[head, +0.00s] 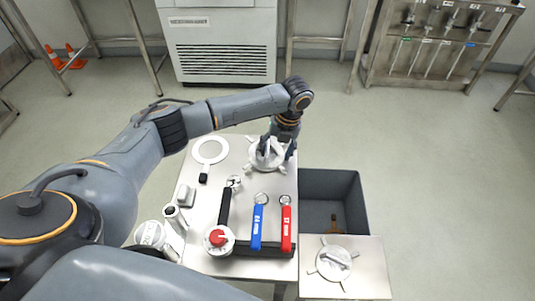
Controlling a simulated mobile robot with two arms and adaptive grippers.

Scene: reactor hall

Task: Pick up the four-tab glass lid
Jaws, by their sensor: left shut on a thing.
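My left gripper (278,152) reaches down over the far right part of the steel table (212,232). It is shut on a pale round lid (260,160) with short tabs around its rim. The gripper covers part of this lid, so I cannot count all its tabs or tell whether it touches the tabletop. A second round lid (330,270) with several tabs and a bar handle lies on the lower right tabletop (370,284). My right gripper is not in view.
A dark open bin (325,185) stands to the right. White containers (150,235) stand at the left edge.

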